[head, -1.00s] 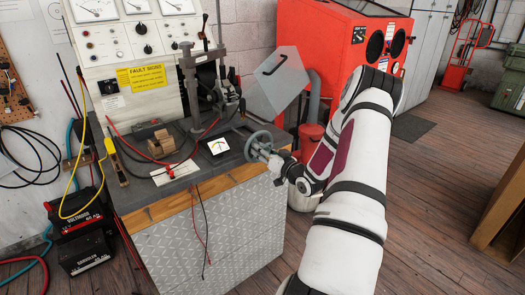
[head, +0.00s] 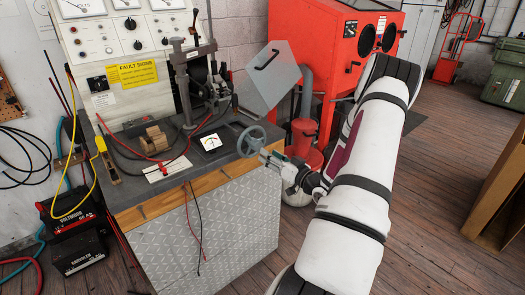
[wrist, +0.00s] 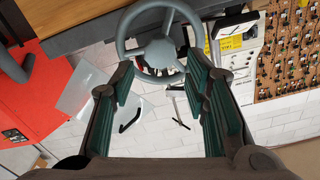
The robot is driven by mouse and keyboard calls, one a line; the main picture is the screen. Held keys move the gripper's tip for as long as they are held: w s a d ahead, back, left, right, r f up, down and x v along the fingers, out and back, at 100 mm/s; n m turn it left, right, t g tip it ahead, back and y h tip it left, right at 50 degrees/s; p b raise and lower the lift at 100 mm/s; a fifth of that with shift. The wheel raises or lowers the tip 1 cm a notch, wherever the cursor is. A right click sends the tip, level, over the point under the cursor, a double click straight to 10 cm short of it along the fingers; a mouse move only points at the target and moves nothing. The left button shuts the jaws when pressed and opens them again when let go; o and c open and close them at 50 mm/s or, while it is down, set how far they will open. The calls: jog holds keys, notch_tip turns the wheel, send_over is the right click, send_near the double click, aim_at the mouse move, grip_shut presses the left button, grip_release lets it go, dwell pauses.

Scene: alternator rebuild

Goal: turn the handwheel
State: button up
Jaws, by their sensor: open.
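The grey handwheel (head: 251,140) is mounted at the right front corner of the grey-topped test bench. It has a round rim, spokes and a hub. In the wrist view the handwheel (wrist: 160,50) is at the top centre, with its lower rim near the fingertips. My gripper (head: 266,157) is just right of and below the wheel in the head view. In the wrist view my gripper (wrist: 163,85) is open, with green-padded fingers spread to either side and nothing held. I cannot tell whether a fingertip touches the rim.
The test bench (head: 235,180) carries a small meter (head: 210,142), a wooden block (head: 154,138) and loose leads. A clear shield (head: 270,80) stands behind the wheel. A red cabinet (head: 335,60) and a red bucket (head: 304,138) are beyond it. Open floor lies right of my arm.

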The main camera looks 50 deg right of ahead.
aim_at(259, 147)
jog(key=shift+v, duration=1.4)
jog(key=w+a+r+n+g+p, duration=0.1)
jog(key=w+a+r+n+g, duration=0.1)
jog(key=w+a+r+g, duration=0.4)
jog(key=w+a+r+n+g+p, duration=0.1)
jog(key=w+a+r+n+p, duration=0.15)
jog(key=a+r, duration=0.4)
jog(key=s+a+r+g, duration=0.3)
jog(key=s+a+r, duration=0.1)
jog(key=a+r, duration=0.6)
jog(key=s+a+r+n+g+y+p, duration=0.1)
jog(key=s+a+r+y, duration=0.1)
jog(key=s+a, duration=0.8)
jog(key=s+a+r+g+y+p, duration=0.1)
jog(key=s+a+r+g+y, duration=0.1)
jog(key=s+a, duration=0.8)
jog(key=shift+s+a+r+n, duration=0.35)
jog(key=shift+s+r, duration=0.05)
jog(key=shift+s, duration=0.5)
jog(key=shift+d, duration=0.1)
